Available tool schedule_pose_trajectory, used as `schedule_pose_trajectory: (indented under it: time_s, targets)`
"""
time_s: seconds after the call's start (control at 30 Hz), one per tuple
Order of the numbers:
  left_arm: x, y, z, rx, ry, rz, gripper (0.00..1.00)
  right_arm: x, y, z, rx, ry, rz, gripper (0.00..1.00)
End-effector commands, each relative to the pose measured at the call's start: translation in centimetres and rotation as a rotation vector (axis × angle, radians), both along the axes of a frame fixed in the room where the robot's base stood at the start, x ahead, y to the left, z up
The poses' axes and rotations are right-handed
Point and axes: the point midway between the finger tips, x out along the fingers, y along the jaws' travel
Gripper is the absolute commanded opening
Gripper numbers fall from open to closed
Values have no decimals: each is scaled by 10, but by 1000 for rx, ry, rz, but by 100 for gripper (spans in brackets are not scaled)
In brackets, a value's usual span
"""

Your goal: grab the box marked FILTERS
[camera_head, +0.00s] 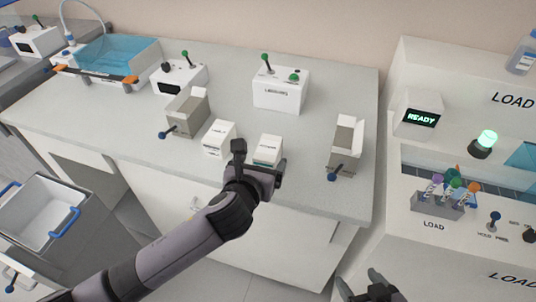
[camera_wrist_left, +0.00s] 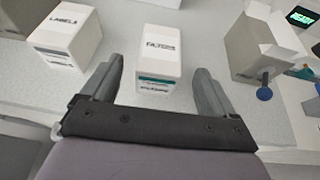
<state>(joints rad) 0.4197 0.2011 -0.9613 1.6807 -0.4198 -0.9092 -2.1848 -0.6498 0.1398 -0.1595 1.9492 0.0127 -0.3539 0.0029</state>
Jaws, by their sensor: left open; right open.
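The white box marked FILTERS (camera_wrist_left: 159,57) stands upright on the counter in the left wrist view, with a teal band on its front. In the head view the box (camera_head: 268,149) is partly hidden by my left gripper (camera_head: 260,165). In the left wrist view my left gripper (camera_wrist_left: 157,80) is open, with its fingers at either side of the box's near end and gaps between. The white box marked LABELS (camera_wrist_left: 67,36) stands to its left; it also shows in the head view (camera_head: 219,139). My right gripper (camera_head: 372,287) is open and empty at the bottom edge.
Grey open holders stand left (camera_head: 187,112) and right (camera_head: 345,146) on the counter, each with a blue knob. A white unit with green levers (camera_head: 281,92) stands behind. A rack of tubes (camera_head: 437,201) and a READY display (camera_head: 420,118) are at right.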

Motion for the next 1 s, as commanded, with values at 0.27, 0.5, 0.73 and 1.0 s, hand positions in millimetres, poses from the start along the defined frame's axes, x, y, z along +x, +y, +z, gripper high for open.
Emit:
schedule_pose_trajectory:
  time_s: [0.27,0.5,0.73,1.0]
  targets:
    - [18,-5,-9,-4,2,2,88,0,0,-3,0,0,0,73]
    - [42,-11,-21,-5,2,2,88,0,0,-7,0,0,0,73]
    - [56,-14,-27,-6,3,3,88,0,0,-10,0,0,0,73]
    - [57,-15,-27,-6,3,2,88,0,0,-10,0,0,0,73]
